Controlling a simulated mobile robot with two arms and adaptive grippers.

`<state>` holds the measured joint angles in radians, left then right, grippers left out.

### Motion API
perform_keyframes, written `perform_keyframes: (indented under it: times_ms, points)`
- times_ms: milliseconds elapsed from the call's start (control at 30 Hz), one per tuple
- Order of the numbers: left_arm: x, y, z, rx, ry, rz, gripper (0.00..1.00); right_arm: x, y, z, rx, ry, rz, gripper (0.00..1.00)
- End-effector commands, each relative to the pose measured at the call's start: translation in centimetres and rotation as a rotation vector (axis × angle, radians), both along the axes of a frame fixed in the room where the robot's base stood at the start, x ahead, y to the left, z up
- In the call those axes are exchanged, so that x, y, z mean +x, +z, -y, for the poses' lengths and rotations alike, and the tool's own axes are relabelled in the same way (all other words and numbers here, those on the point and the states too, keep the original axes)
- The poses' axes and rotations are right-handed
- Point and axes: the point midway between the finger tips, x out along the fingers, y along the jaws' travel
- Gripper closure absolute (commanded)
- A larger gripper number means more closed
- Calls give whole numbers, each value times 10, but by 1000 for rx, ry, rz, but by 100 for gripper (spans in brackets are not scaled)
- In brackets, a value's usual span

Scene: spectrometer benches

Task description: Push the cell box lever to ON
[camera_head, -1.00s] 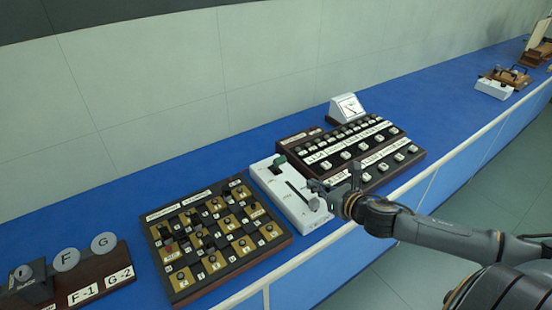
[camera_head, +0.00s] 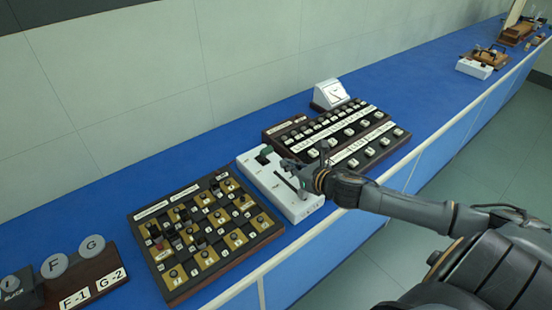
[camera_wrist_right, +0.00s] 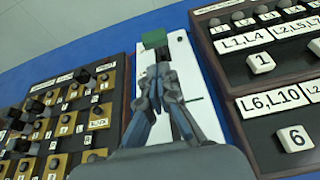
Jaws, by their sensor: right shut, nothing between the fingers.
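The cell box is the white box (camera_head: 258,180) in the middle of the bench, between two dark boards. A green knob (camera_head: 265,151) stands at its far end; it also shows in the wrist view (camera_wrist_right: 154,39). A dark bar with a grey end (camera_head: 290,184) lies along the nearer part of the box; I cannot tell which part is the lever. My right gripper (camera_head: 287,165) is over the box, shut and empty, its tips near the green knob. In the wrist view the fingers (camera_wrist_right: 158,70) hide the middle of the box. The ON marking is not readable.
A board with brass plates and black plugs (camera_head: 205,235) sits close on the left. A dark board with white labels and knobs (camera_head: 340,135) sits close on the right. A white meter (camera_head: 330,94) stands behind it. The blue bench (camera_head: 130,180) is bare behind the boards.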

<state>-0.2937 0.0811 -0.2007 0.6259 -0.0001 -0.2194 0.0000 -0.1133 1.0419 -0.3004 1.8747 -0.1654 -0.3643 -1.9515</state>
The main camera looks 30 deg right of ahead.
Motion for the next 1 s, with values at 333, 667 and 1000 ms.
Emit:
perform_keyframes:
  times_ms: [333, 667, 1000]
  points:
    - [-4, 11, 0, -1, 0, -6, 60, 47, -15, -4, 1, 0, 2, 100]
    - [-11, 12, 0, 1, 0, -16, 60, 56, -20, -6, -1, 3, 0, 100]
    - [-10, 13, 0, 0, 1, -15, 60, 57, -19, -5, -1, 3, 0, 100]
